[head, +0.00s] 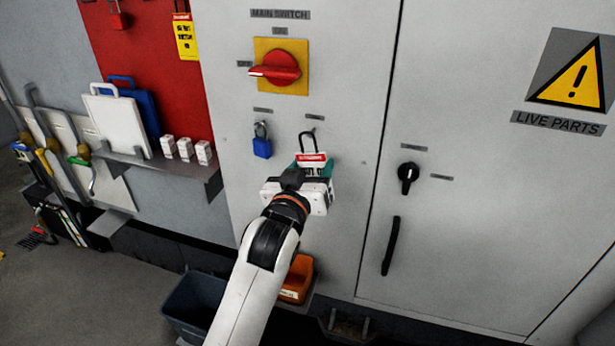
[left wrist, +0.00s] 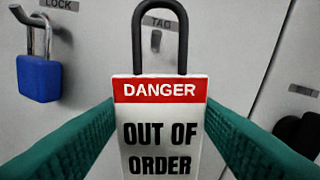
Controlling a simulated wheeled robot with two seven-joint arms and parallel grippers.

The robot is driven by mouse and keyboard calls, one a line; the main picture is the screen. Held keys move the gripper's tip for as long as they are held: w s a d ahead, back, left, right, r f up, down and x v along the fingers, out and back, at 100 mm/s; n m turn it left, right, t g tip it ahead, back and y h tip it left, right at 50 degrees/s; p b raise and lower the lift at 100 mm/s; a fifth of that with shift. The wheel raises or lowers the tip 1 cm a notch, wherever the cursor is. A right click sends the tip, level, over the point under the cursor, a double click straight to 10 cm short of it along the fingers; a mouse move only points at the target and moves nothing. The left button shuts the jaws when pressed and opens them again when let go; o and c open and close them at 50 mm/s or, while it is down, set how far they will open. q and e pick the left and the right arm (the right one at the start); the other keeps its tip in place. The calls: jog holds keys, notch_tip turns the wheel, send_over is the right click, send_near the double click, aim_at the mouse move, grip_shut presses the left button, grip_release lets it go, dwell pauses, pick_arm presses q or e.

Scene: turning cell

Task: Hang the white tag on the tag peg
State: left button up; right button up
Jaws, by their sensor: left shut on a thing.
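The white tag (head: 311,159) has a red DANGER band and a dark loop on top; in the left wrist view the tag (left wrist: 160,135) reads OUT OF ORDER, upright and facing the camera. My left gripper (head: 313,172) is shut on the tag, one teal finger on each side of it. It holds the tag close in front of the grey cabinet, below the TAG label (left wrist: 161,22). The loop stands in front of that label. My right gripper is not in view.
A blue padlock (head: 262,147) hangs from a hook to the left, under the LOCK label (left wrist: 60,5). The red main switch (head: 280,68) is above. A black knob (head: 408,174) and a door handle (head: 391,246) are to the right.

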pick_arm(q)
jog(key=shift+b+x, duration=0.6)
jog(key=shift+x, duration=0.5)
jog(key=shift+w+d+f, duration=0.2)
jog(key=shift+w+f, duration=0.15)
jog(key=shift+w, duration=0.15)
jog(key=shift+w+f, duration=0.1)
jog(key=shift+w, duration=0.05)
jog(key=shift+f, duration=0.1)
jog(key=o, duration=1.1)
jog(key=shift+c, duration=0.2)
